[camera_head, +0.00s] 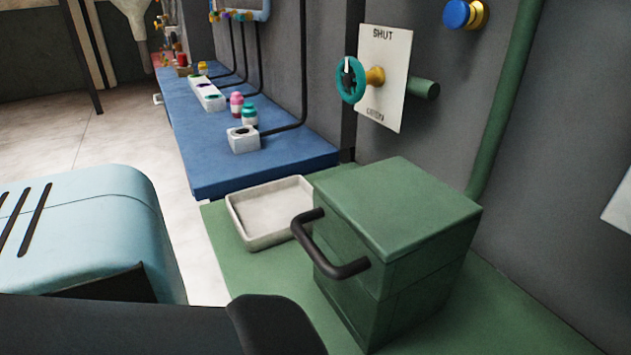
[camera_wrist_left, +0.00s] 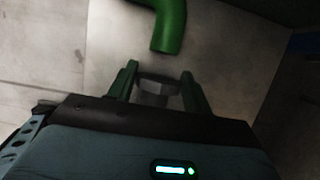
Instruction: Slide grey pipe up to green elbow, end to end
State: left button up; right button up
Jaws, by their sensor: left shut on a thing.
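The green elbow (camera_wrist_left: 171,22) is at the top of the left wrist view, its open end pointing down the picture. The grey pipe (camera_wrist_left: 157,89) is short and dark, between the two green fingers of my left gripper (camera_wrist_left: 160,82), which is shut on it. The pipe lies below the elbow's end in the picture, with a visible gap between them. The view is dim, so their depth is hard to judge. The head view shows neither the elbow, the pipe nor my left gripper. My right gripper is in neither view.
In the head view a green box (camera_head: 400,215) with a black handle stands on a green bench beside a pale tray (camera_head: 243,222). A blue bench (camera_head: 215,165) lies behind. A teal valve wheel (camera_head: 350,80) and a green wall pipe (camera_head: 505,100) are on the wall.

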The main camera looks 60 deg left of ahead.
pick_arm(q)
jog(key=o, duration=1.5)
jog(key=p+v, duration=0.2)
jog(key=v, duration=0.4)
jog(key=shift+r+p, duration=0.15)
jog(key=shift+p, duration=0.2)
jog(key=shift+v, duration=0.8)
jog(key=shift+d, duration=0.1)
